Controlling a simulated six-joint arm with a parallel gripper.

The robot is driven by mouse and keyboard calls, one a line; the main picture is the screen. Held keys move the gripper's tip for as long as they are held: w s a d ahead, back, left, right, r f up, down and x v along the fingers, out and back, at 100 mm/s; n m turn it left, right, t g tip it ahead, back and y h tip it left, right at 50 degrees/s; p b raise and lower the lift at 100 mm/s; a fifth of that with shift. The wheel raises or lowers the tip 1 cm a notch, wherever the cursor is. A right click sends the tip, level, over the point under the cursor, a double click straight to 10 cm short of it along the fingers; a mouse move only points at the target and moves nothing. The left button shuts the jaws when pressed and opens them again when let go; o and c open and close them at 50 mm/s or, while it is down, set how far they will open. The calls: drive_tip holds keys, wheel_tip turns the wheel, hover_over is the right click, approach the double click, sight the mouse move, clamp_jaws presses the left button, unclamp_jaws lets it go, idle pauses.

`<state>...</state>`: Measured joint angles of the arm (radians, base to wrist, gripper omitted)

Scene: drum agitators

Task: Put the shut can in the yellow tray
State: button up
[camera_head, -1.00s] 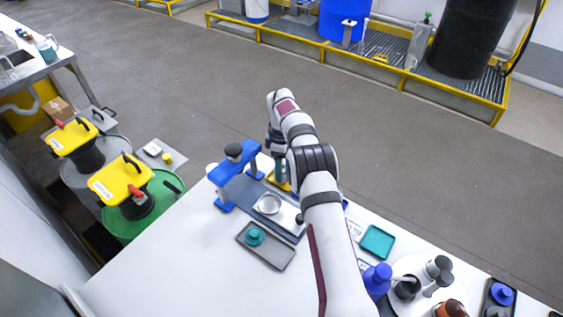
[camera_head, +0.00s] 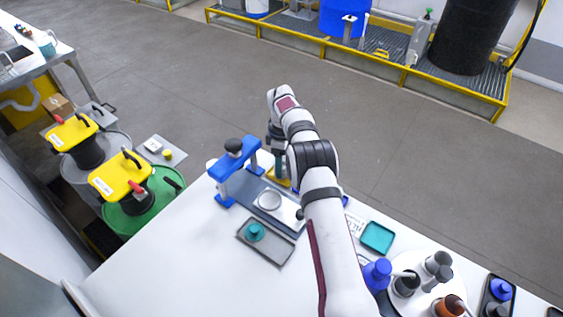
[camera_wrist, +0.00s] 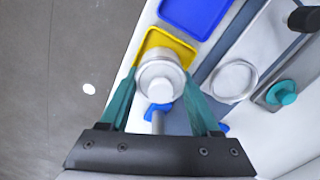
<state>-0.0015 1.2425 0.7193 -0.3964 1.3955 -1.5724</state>
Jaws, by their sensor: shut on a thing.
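A silver can (camera_wrist: 160,78) with a round pale top is between the teal fingers of my gripper (camera_wrist: 162,88) in the wrist view. The gripper is shut on it. The yellow tray (camera_wrist: 184,48) lies behind the can in that view, and the can covers its near part. I cannot tell whether the can touches the tray. Only a sliver of the yellow tray (camera_head: 281,183) shows there.
A blue press frame (camera_head: 232,168) stands left of my gripper. A silver round dish (camera_head: 269,200) sits on a plate beside it. A grey tray (camera_head: 268,247) holds a teal knobbed piece (camera_head: 255,231). A blue tray (camera_wrist: 195,14) lies beyond the yellow one. A teal tray (camera_head: 377,237) lies right of my arm.

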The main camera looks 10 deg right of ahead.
drive_tip(key=shift+f, duration=0.25)
idle(0.4)
drive_tip(key=o, duration=1.4)
drive_tip(key=shift+o, duration=0.2)
drive_tip(key=shift+r, duration=0.1)
drive_tip(key=shift+r, duration=3.7)
